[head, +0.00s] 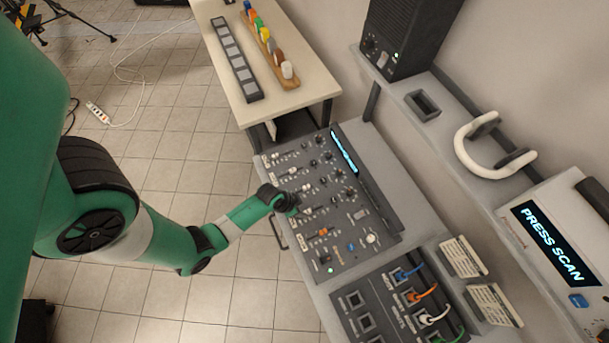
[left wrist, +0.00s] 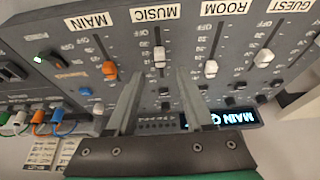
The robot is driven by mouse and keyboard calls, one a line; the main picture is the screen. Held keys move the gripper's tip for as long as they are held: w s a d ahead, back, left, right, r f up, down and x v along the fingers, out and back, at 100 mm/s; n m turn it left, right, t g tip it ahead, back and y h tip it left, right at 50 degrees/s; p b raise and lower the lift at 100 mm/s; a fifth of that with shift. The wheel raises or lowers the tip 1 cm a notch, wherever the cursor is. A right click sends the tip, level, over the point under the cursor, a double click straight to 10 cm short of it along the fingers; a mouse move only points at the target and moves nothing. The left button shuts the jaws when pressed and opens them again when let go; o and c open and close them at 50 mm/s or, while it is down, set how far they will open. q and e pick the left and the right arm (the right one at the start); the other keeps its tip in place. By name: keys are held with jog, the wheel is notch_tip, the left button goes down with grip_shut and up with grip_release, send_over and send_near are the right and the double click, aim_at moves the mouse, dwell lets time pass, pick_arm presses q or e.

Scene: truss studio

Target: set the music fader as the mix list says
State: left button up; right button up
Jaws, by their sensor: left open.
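The mixer (head: 385,215) lies on the desk, and my left gripper (head: 290,203) is low over its fader side. In the left wrist view my left gripper (left wrist: 159,76) is open, with its two fingers apart. The music fader (left wrist: 159,57) has a white cap under the label MUSIC (left wrist: 153,14). The cap shows between the fingertips; I cannot tell whether they touch it. Two small cards (head: 462,257) (head: 493,303) stand by the patch panel; their text is too small to read, and I cannot tell if either is the mix list. My right gripper is not in view.
Neighbouring faders are orange main (left wrist: 109,68), white room (left wrist: 210,68) and white guest (left wrist: 264,57). A patch panel (head: 385,292) with coloured cables adjoins the mixer. Headphones (head: 480,150), a speaker (head: 405,35) and a PRESS SCAN device (head: 550,240) stand on the shelf.

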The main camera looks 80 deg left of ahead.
pick_arm(q)
jog(key=p+v, duration=0.3)
jog(key=v, duration=0.2)
jog(key=shift+r, duration=0.2)
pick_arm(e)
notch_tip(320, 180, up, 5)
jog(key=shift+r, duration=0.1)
